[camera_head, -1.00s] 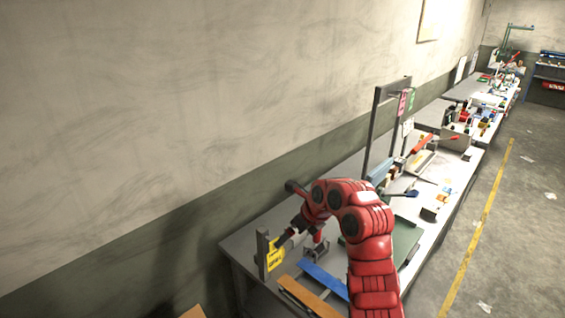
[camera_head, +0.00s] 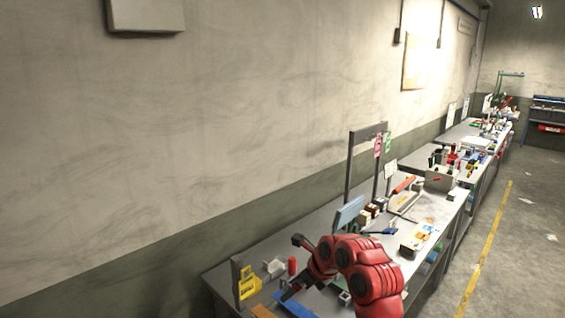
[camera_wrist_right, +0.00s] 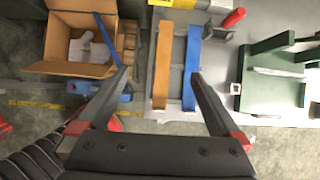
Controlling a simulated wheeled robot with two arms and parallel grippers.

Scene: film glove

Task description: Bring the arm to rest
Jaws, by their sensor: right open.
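My right arm (camera_head: 355,268) is red and reaches over the near end of the grey workbench in the head view. In the right wrist view my right gripper (camera_wrist_right: 160,73) is open, with nothing between its fingers. Its fingertips point toward an orange strip (camera_wrist_right: 162,65) and a blue strip (camera_wrist_right: 190,65), which lie side by side at the bench's edge. I cannot tell how high the fingers are above them. In the head view the arm hides part of the bench top. My left gripper does not show.
A yellow tag (camera_head: 249,284) hangs by a post at the bench's near end. An open cardboard box (camera_wrist_right: 78,45) stands left of the strips in the wrist view. A dark green board (camera_wrist_right: 275,78) lies to the right. The floor right of the benches (camera_head: 520,260) is mostly clear.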

